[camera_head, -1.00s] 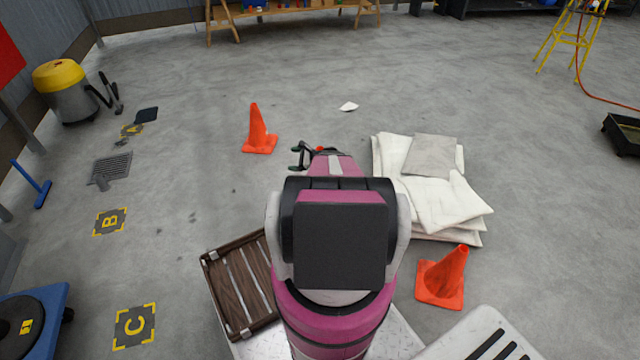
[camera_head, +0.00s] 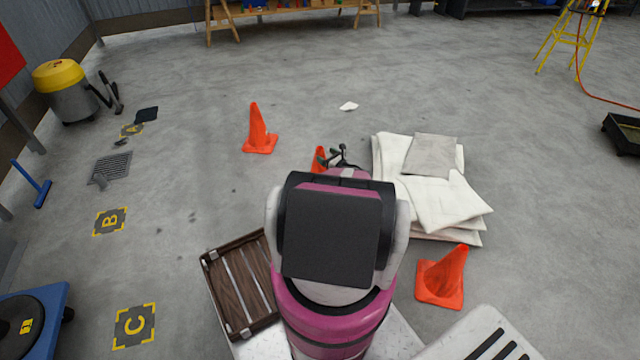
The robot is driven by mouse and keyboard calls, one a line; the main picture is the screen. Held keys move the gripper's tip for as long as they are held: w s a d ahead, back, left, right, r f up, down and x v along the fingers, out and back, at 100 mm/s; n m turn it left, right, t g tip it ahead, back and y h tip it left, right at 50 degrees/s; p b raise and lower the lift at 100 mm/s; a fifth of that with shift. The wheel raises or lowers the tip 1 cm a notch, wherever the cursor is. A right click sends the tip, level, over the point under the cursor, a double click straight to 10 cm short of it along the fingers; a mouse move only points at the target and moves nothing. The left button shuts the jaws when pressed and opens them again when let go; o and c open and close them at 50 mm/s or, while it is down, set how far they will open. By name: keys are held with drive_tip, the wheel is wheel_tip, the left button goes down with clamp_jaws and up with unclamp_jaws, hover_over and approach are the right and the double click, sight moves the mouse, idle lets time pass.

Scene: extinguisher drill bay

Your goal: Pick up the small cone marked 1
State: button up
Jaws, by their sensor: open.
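Three orange cones show, and I can read no number on any of them. One small cone (camera_head: 319,159) stands just left of my gripper, its lower part hidden behind my arm. Another cone (camera_head: 257,131) stands upright on the floor farther left. A third cone (camera_head: 443,277) stands at the lower right, beside my base. My gripper (camera_head: 338,155) is open, with dark fingers at the far end of my arm. It is close to the right side of the small cone; I cannot tell whether they touch.
A stack of white cloths (camera_head: 445,204) with a grey piece on top lies right of my gripper. A brown slatted crate (camera_head: 242,285) is at the lower left. A white scrap (camera_head: 348,106) lies ahead. The floor beyond the cones is mostly clear.

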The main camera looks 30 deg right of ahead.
sight(323, 153)
drive_tip(key=shift+x, duration=2.65)
drive_tip(key=shift+d+f, duration=0.1)
drive_tip(key=shift+d, duration=0.1)
clamp_jaws()
